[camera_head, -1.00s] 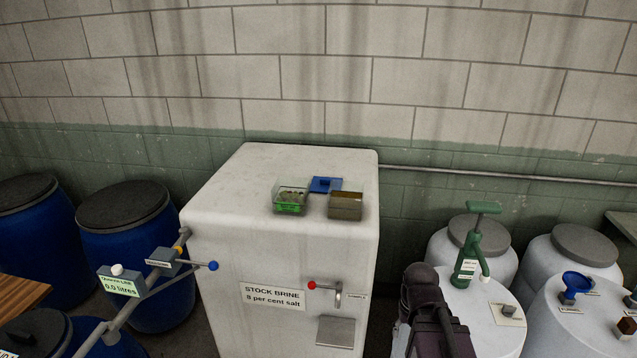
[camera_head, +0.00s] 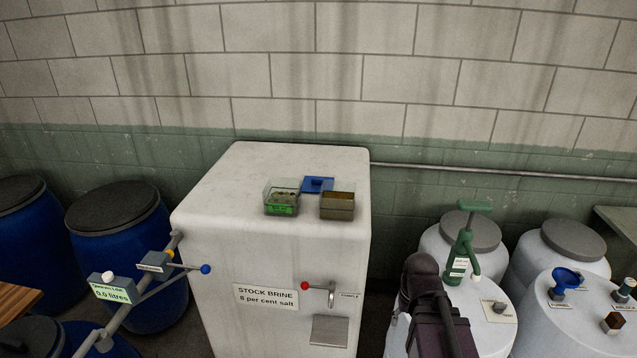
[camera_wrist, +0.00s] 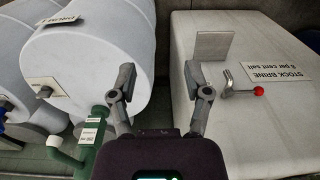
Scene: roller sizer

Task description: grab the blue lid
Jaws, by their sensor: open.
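The blue lid (camera_head: 317,184) lies on top of the white stock brine tank (camera_head: 205,262), toward its back. The lid does not show in the wrist view. My gripper (camera_wrist: 163,84) is open and empty in the wrist view, with its fingers spread between a white barrel and the tank's front. In the head view my dark arm is at the lower right, clear of the lid.
The tank's front has a red-knobbed tap (camera_head: 318,287) and a small plate (camera_head: 329,331). Blue drums (camera_head: 120,240) and a pipe with a meter (camera_head: 117,288) stand left. White barrels (camera_head: 490,320), a green pump (camera_head: 463,250) and a blue funnel (camera_head: 564,279) stand right. The tank top's front is clear.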

